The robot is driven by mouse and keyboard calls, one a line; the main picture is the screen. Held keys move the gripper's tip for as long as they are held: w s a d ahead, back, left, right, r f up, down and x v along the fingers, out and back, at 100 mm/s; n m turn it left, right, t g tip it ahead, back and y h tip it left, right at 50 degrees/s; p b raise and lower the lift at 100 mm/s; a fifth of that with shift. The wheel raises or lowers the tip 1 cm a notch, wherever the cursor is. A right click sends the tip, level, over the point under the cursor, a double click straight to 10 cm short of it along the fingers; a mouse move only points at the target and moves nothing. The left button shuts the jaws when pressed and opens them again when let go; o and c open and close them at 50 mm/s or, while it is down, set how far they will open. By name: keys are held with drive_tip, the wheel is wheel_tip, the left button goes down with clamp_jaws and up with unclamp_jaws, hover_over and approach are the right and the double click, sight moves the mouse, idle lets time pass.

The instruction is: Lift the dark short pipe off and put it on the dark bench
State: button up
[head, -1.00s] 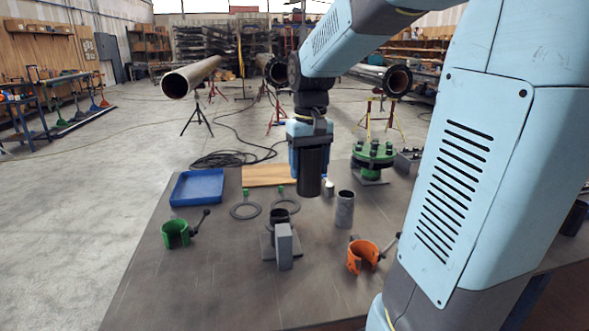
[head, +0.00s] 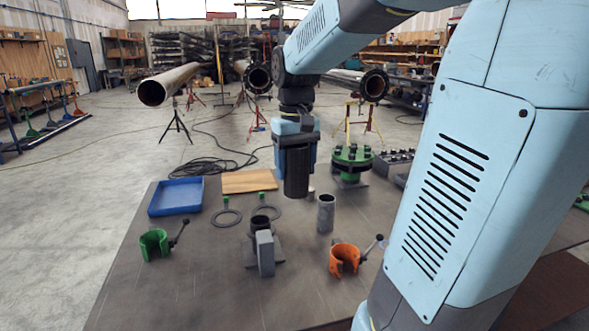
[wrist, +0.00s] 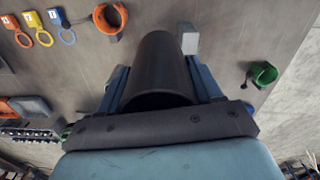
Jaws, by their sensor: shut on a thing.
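My gripper (head: 296,148) is shut on the dark short pipe (head: 297,174), which hangs upright below it above the dark bench (head: 190,285). In the wrist view the pipe (wrist: 160,65) lies between my two blue fingers, its near open end facing the camera. The pipe looks clear of the bench top, though its exact height is hard to judge. The green flanged piece with bolts (head: 352,160) stands on the bench to the right of the pipe.
A grey upright tube (head: 326,214) stands close in front of the held pipe. A grey block (head: 265,252), a green clamp (head: 154,244), an orange clamp (head: 343,259), flat rings (head: 226,219) and a blue tray (head: 152,205) are around. The bench's front left is clear.

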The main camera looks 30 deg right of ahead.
sight(295, 147)
drive_tip(key=shift+r, duration=2)
drive_tip(key=shift+f, duration=0.1)
